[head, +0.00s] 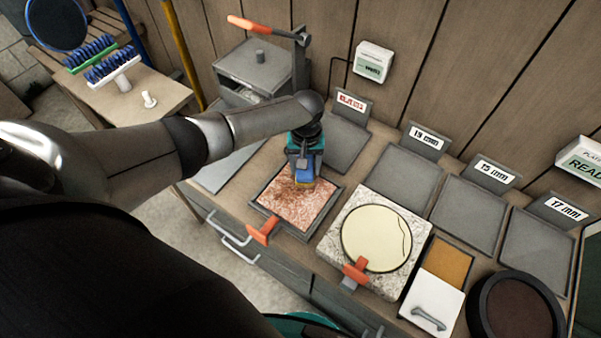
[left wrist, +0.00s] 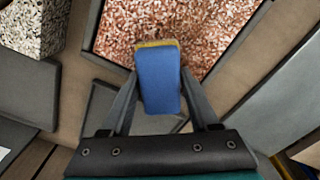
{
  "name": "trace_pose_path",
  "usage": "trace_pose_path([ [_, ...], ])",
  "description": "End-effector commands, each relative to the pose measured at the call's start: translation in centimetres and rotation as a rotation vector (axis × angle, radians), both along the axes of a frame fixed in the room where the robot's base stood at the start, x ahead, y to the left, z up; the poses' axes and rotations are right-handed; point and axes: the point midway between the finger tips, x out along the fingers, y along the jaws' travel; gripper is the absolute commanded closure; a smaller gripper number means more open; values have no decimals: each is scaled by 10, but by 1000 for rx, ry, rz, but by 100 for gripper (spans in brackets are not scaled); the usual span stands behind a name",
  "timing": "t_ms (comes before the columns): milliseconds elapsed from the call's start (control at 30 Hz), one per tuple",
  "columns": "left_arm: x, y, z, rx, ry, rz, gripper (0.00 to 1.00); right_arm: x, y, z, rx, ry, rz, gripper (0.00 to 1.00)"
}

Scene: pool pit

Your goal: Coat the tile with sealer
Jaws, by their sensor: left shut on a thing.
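The tile (head: 300,208) is a reddish speckled square in a dark frame on the bench, with an orange clamp (head: 262,232) at its near edge. It also fills the top of the left wrist view (left wrist: 215,30). My left gripper (head: 303,172) is shut on a blue block (head: 304,178) with a yellow pad edge, seen closely in the left wrist view (left wrist: 158,80). The yellow edge is over the tile's far part; I cannot tell whether it touches. Darker red-brown patches show on the tile near the pad. My right gripper is not in view.
Right of the tile, a pale disc (head: 376,238) lies on a speckled slab with another orange clamp (head: 355,270). Beyond are an orange-brown tray (head: 447,262) and a round dark dish (head: 515,307). Labelled grey plates (head: 407,180) line the back. A lever press (head: 262,65) stands behind.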

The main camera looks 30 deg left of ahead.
Motion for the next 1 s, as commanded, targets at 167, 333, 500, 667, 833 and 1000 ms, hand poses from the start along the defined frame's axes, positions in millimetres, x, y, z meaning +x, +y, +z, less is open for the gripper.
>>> trace_pose_path([
  [167, 14, -2, -2, 0, -1, 1, 100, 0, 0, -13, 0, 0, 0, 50],
  [333, 18, -3, 1, 0, 1, -1, 100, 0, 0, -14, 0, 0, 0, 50],
  [500, 16, -11, 1, -1, 2, -1, 100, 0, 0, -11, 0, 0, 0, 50],
  [667, 15, -24, 1, -1, 2, -2, 100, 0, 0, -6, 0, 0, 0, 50],
  [833, 11, -27, 0, 1, 4, 0, 100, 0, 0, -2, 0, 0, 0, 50],
  [1000, -1, -25, 2, 1, 6, 0, 100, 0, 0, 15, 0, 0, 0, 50],
])
